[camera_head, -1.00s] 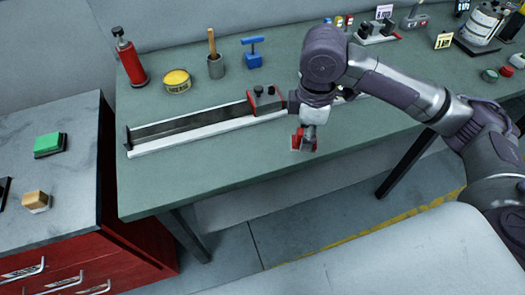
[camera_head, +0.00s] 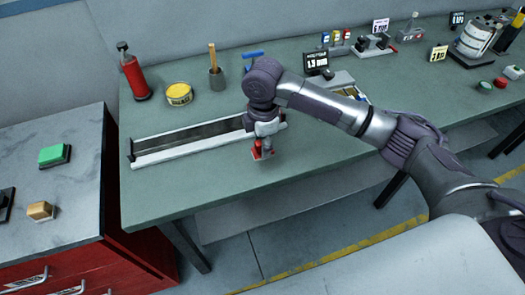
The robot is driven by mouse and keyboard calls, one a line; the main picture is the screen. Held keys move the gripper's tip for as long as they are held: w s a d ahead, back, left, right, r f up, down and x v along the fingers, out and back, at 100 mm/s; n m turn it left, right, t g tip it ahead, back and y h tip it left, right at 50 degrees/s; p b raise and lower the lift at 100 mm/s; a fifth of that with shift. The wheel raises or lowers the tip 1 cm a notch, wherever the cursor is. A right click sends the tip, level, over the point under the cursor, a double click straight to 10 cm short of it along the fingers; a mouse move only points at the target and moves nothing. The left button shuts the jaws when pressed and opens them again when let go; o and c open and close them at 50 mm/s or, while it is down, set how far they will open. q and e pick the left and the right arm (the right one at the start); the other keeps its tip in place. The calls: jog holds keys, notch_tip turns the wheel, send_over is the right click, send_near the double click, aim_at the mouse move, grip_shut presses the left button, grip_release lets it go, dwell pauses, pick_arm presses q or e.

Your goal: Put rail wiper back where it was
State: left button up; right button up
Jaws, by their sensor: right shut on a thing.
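My right gripper (camera_head: 262,147) points down over the green bench, just in front of the right end of the long rail (camera_head: 185,150). It is shut on a small red thing (camera_head: 257,153), taken to be the rail wiper. The fingers hide much of it, and I cannot tell whether it touches the bench. The rail is a trough with a dark back and a pale front edge. The gripper and wrist cover its right end. My left gripper is not in view.
Behind the rail stand a red bottle (camera_head: 133,72), a yellow-topped tin (camera_head: 179,94) and a grey pot with a wooden handle (camera_head: 215,77). A small black display (camera_head: 316,61) stands right. A green-topped pad (camera_head: 54,155) and a wooden block (camera_head: 41,210) lie on the left cabinet. The bench front is clear.

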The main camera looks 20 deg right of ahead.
notch_tip(320, 180, down, 4)
jog(key=shift+r+p, duration=0.15)
jog(key=shift+p, duration=0.4)
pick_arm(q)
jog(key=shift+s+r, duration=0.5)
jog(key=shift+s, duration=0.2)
pick_arm(e)
jog(key=shift+f, duration=0.2)
jog(key=shift+f, duration=0.15)
jog(key=o, duration=1.1)
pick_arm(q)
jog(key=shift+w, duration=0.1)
pick_arm(e)
notch_tip(320, 180, up, 12)
jog(key=shift+r+b, duration=0.2)
jog(key=shift+b, duration=1.05)
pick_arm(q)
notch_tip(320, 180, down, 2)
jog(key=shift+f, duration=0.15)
